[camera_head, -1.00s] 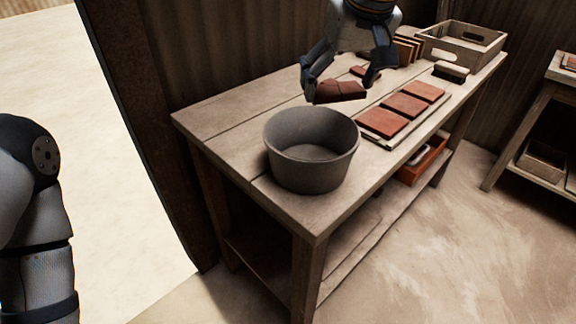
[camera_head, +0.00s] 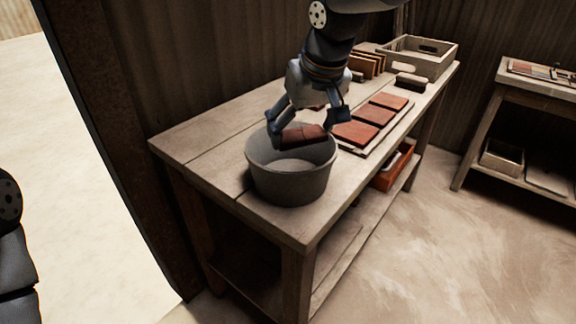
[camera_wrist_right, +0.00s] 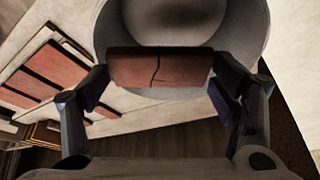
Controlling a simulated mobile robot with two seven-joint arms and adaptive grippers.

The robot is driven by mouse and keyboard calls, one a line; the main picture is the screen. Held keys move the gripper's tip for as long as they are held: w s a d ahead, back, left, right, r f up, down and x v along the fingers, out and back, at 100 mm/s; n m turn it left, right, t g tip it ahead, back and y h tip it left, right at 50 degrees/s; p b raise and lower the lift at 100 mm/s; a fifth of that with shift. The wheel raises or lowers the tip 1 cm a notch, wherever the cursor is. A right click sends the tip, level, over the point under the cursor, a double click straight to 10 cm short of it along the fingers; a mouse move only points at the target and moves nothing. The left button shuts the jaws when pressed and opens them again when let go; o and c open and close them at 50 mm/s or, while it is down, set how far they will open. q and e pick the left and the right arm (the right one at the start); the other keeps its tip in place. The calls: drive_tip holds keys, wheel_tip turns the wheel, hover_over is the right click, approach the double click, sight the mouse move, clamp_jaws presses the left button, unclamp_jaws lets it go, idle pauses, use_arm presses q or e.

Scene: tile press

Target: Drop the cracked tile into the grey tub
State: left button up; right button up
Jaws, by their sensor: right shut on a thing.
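The cracked tile (camera_head: 301,136) is reddish brown. Its dark crack shows in the right wrist view (camera_wrist_right: 157,68). My right gripper (camera_head: 308,126) is shut on the tile, one finger at each end, and holds it over the far part of the grey tub's opening. The grey tub (camera_head: 290,184) stands upright on the near end of the wooden bench. In the right wrist view the tub (camera_wrist_right: 255,30) lies beyond the tile, and part of its inside shows. My left gripper is not in view.
The wooden bench (camera_head: 190,142) carries a board with several red tiles (camera_head: 354,133) right of the tub. Behind are upright tiles (camera_head: 368,64), a dark brush-like block (camera_head: 410,82) and a wooden crate (camera_head: 425,64). A second table (camera_head: 525,95) stands at right.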

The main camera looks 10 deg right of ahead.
drive_tip(key=o, duration=1.2)
drive_tip(key=v, duration=1.2)
drive_tip(key=shift+r, duration=0.1)
